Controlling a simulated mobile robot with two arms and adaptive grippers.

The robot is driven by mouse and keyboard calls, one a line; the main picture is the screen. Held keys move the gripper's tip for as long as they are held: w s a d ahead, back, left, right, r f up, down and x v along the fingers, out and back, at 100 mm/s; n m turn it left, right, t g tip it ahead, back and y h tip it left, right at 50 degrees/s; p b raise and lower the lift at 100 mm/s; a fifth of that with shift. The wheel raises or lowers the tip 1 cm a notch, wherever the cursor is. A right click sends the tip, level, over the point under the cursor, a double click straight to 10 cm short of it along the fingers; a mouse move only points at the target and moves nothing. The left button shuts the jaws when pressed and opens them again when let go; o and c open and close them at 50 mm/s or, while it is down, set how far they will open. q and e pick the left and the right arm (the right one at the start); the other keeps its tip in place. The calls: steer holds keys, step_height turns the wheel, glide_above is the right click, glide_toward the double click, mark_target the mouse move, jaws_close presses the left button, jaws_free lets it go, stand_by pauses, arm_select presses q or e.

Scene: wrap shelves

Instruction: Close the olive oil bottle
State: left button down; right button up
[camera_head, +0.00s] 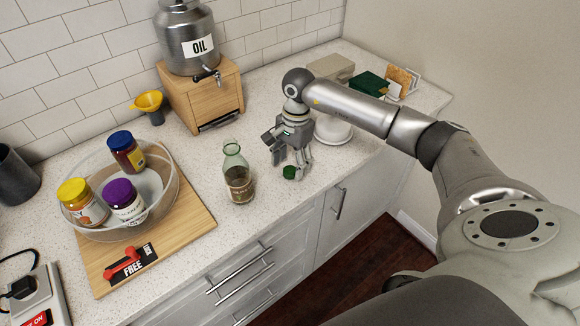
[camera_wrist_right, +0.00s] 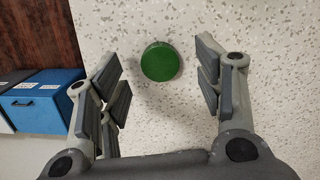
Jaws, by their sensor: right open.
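The olive oil bottle (camera_head: 237,172) is green glass with a brown label. It stands upright on the counter, and its mouth is uncapped. A round green cap (camera_head: 290,172) lies on the counter to the right of the bottle. My right gripper (camera_head: 294,170) is above the cap with its fingers pointing down. In the right wrist view the cap (camera_wrist_right: 160,62) shows between and beyond the open fingers of my right gripper (camera_wrist_right: 160,92). The fingers are apart from it on both sides. My left gripper is not in view.
A glass bowl (camera_head: 170,200) with several jars sits on a wooden board (camera_head: 190,228) at the left. A metal oil dispenser (camera_head: 190,45) on a wooden stand (camera_head: 222,92) is behind the bottle. The counter's front edge is close to the cap. Bare counter lies between bottle and cap.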

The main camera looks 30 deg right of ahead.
steer(key=shift+f, duration=0.95)
steer(key=c, duration=0.8)
